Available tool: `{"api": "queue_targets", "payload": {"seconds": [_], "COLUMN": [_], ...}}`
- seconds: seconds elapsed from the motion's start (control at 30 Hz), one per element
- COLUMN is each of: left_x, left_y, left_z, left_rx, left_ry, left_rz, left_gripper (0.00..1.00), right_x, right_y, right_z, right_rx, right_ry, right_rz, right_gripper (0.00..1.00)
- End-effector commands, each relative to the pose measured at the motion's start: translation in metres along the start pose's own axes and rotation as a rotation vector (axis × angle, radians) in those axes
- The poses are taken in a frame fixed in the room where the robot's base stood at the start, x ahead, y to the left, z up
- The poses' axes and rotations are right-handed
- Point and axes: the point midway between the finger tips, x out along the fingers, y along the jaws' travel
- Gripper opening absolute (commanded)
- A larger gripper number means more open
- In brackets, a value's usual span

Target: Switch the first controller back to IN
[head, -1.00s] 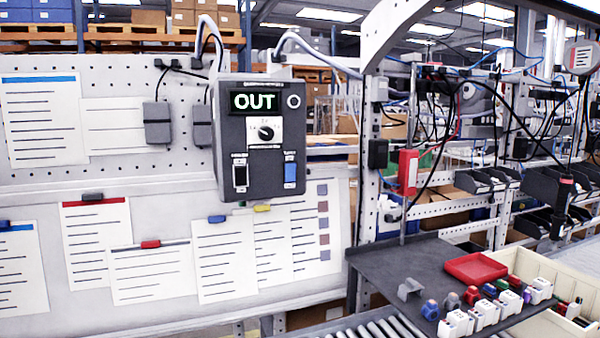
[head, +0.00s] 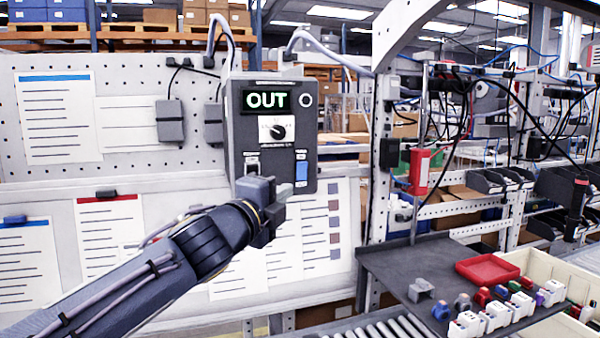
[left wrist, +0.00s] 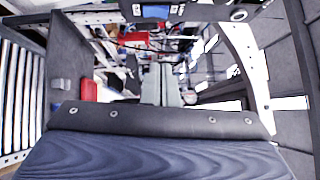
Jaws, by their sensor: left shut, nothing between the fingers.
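The dark grey controller box (head: 233,138) hangs on the white perforated panel in the head view. Its lit display (head: 266,100) reads OUT. Below the display are a round knob (head: 277,132) and a blue switch (head: 301,171) at the lower right.
Cables run from above the box, and paper sheets (head: 60,118) cover the panel. To the right, a dark shelf (head: 400,262) holds a red tray (head: 487,268) and several small coloured parts. A metal upright (head: 381,200) stands between box and shelf.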

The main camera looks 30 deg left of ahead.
Motion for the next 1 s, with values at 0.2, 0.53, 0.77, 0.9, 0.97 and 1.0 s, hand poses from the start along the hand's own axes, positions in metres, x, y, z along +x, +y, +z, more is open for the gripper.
{"api": "queue_targets", "payload": {"seconds": [0.2, 0.53, 0.77, 0.9, 0.97, 1.0], "left_x": [0.000, 0.025, 0.075, 0.103, 0.110, 0.114], "left_y": [0.000, 0.001, 0.000, 0.000, -0.004, -0.004], "left_z": [0.000, -0.001, -0.001, -0.001, 0.009, 0.013], "left_rx": [0.005, 0.004, 0.004, 0.005, 0.003, 0.004], "left_ry": [0.001, 0.000, -0.001, 0.000, -0.005, -0.004], "left_rz": [-0.001, 0.002, 0.003, 0.003, 0.003, 0.003], "left_gripper": [0.00, 0.00, 0.00, 0.00, 0.00, 0.00], "right_x": [0.000, 0.000, -0.003, -0.007, -0.015, -0.017], "right_y": [0.000, 0.000, -0.002, -0.003, -0.007, -0.008], "right_z": [0.000, 0.000, -0.002, -0.004, -0.007, -0.009], "right_rx": [0.000, 0.000, 0.000, 0.000, 0.000, 0.000], "right_ry": [0.000, 0.000, 0.000, 0.000, 0.000, 0.000], "right_rz": [0.000, 0.000, 0.000, 0.000, 0.000, 0.000], "right_gripper": [1.00, 1.00, 1.00, 1.00, 1.00, 1.00]}}
